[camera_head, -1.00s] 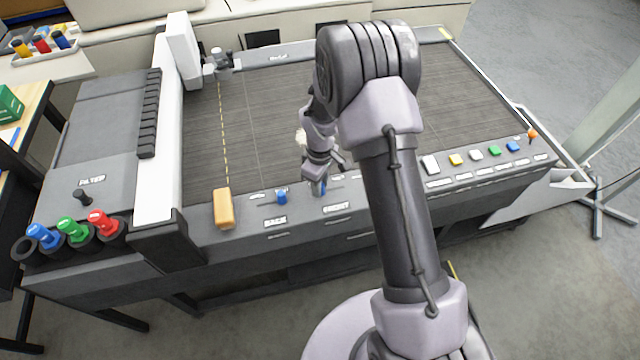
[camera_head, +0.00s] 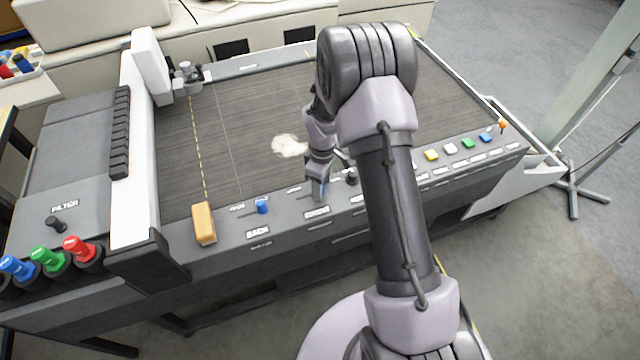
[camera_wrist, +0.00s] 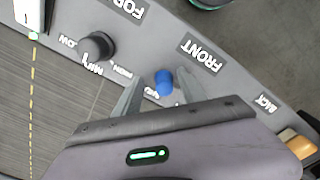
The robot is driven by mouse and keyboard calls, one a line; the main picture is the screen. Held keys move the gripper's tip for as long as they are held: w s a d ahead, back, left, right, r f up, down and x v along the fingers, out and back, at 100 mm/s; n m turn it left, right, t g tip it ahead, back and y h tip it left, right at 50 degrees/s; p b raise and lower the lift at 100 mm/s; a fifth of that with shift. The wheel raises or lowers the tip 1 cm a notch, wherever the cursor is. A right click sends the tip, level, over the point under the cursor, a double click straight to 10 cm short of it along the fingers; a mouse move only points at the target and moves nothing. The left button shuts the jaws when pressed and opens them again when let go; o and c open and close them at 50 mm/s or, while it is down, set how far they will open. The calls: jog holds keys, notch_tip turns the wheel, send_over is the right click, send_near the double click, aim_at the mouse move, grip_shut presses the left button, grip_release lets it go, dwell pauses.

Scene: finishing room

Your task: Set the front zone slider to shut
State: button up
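The front slider's blue knob (camera_wrist: 163,82) stands beside the FRONT label (camera_wrist: 202,52) in the wrist view, a little to the dial side of it. My gripper (camera_wrist: 158,80) is open, its two fingers straddling the knob, with a small gap visible at the sides. In the head view my gripper (camera_head: 320,190) is low over the front panel (camera_head: 285,222), above the FRONT label; a bit of blue shows there. A small white end label beside the knob is partly hidden by my gripper and unreadable.
The back slider's blue knob (camera_head: 262,206) and an orange block (camera_head: 204,223) are left of my gripper. A black dial (camera_wrist: 97,46) is close on its other side. Coloured buttons (camera_head: 432,155) lie further right. A whitish patch (camera_head: 290,145) is on the dark bed.

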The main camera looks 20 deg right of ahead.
jog(key=shift+a, duration=0.1)
jog(key=shift+r, duration=0.1)
notch_tip(320, 180, up, 17)
jog(key=p, duration=0.3)
